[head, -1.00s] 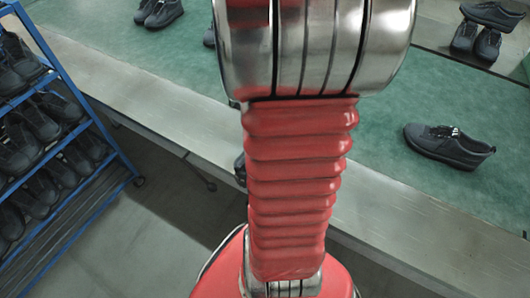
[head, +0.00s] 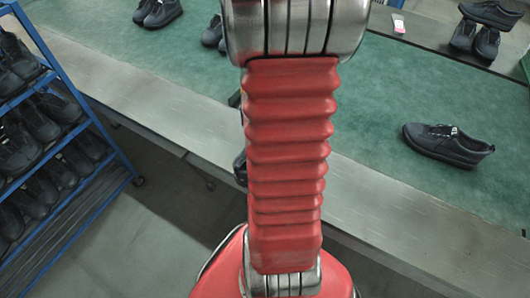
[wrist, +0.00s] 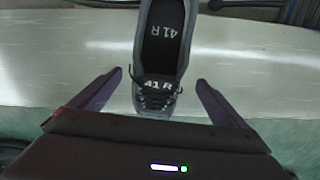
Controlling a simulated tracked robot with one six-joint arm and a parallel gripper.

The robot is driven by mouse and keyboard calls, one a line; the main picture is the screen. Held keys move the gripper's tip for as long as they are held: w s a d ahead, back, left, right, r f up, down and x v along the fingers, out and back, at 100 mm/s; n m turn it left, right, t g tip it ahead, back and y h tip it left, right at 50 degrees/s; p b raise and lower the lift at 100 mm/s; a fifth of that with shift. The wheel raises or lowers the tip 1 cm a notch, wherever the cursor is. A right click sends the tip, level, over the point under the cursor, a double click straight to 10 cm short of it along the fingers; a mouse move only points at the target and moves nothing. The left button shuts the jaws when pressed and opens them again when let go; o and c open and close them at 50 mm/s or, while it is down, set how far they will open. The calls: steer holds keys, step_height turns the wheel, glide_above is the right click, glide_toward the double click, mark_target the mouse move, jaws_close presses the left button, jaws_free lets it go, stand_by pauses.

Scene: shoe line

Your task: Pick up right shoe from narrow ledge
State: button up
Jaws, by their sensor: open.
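The right shoe (wrist: 160,85) is dark grey with black laces and is marked "41 R" on tongue and insole. In the wrist view it is on the pale grey ledge (wrist: 245,60), toe pointing towards my gripper, heel cut off by the top edge. My gripper (wrist: 159,78) is open, with one finger on each side of the shoe's front half, and gaps show between fingers and shoe. The toe's tip is hidden by the gripper body. In the head view my arm hides the gripper; a dark piece (head: 240,168) beside the arm at the ledge may be the shoe.
Green mat (head: 330,130) lies behind the ledge (head: 400,225). A lone dark shoe (head: 448,145) lies on it at right. More shoes stand at the back (head: 158,12) and at back right (head: 488,42). A blue rack (head: 75,90) full of shoes stands at left.

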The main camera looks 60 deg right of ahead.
steer(key=shift+s+f, duration=0.1)
steer(key=shift+f, duration=2.15)
steer(key=shift+c, duration=0.3)
steer(key=c, duration=1.4)
steer(key=shift+r, duration=0.1)
steer(key=shift+r, duration=4.95)
